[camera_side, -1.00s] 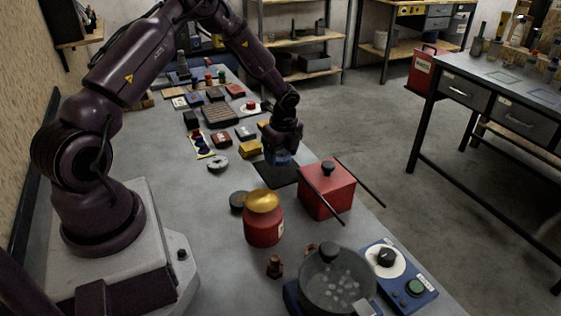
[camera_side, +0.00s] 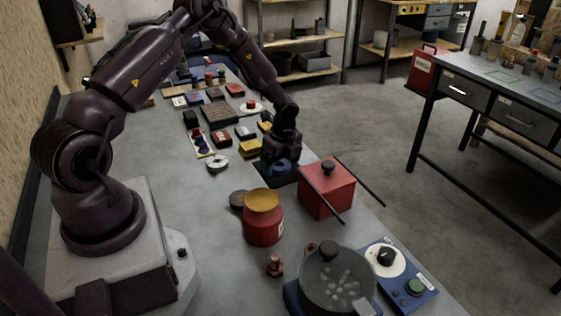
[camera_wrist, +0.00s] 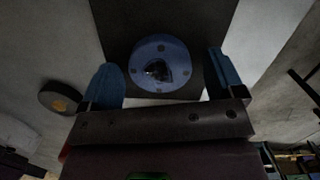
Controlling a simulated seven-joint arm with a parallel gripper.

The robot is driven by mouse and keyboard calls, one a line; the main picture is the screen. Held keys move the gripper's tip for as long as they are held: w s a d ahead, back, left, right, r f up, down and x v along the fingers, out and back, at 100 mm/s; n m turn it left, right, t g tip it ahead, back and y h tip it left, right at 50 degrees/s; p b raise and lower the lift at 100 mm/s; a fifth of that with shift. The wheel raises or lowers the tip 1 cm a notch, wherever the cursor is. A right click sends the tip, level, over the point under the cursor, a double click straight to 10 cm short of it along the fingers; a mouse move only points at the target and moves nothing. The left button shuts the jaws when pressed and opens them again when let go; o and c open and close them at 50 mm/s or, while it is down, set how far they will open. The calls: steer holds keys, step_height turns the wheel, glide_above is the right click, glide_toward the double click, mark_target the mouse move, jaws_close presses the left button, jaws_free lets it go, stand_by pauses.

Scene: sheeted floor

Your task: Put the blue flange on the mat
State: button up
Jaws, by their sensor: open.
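The blue flange (camera_wrist: 172,48) is a round blue disc with a dark centre hole and small bolt holes. In the wrist view it lies over the black mat (camera_wrist: 118,20), apparently resting on it. My gripper (camera_wrist: 164,74) is open, with one blue fingertip on each side of the flange and a gap visible at both sides. In the side view my gripper (camera_side: 281,163) is low over the black mat (camera_side: 268,177), and blue shows under it. The gripper hides part of the flange and mat there.
A red box with a black knob (camera_side: 327,192) and long side rods stands close to the mat. A red pot (camera_side: 263,226) and a dark disc (camera_side: 238,199) are nearer the camera. A grey ring (camera_side: 217,163) and a yellow block (camera_side: 250,149) lie to the left.

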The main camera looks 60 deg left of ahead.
step_height(320, 180, up, 12)
steer(key=d, duration=0.1)
step_height(320, 180, up, 9)
steer(key=n+t+y, duration=0.1)
steer(key=n, duration=0.2)
glide_above(284, 166)
steer(key=s+d, duration=0.2)
steer(key=d, duration=0.3)
steer(key=s+d+r+n+t+h, duration=0.1)
steer(key=s+d+r+n+t, duration=0.1)
steer(key=s+d+r+n, duration=0.4)
steer(key=s+d+r+n+t+h, duration=0.1)
steer(key=s+d+r+n+t, duration=0.2)
steer(key=s, duration=1)
steer(key=d+r+n, duration=0.3)
steer(key=d+r, duration=0.1)
steer(key=shift+s+r, duration=0.15)
steer(key=shift+s, duration=0.05)
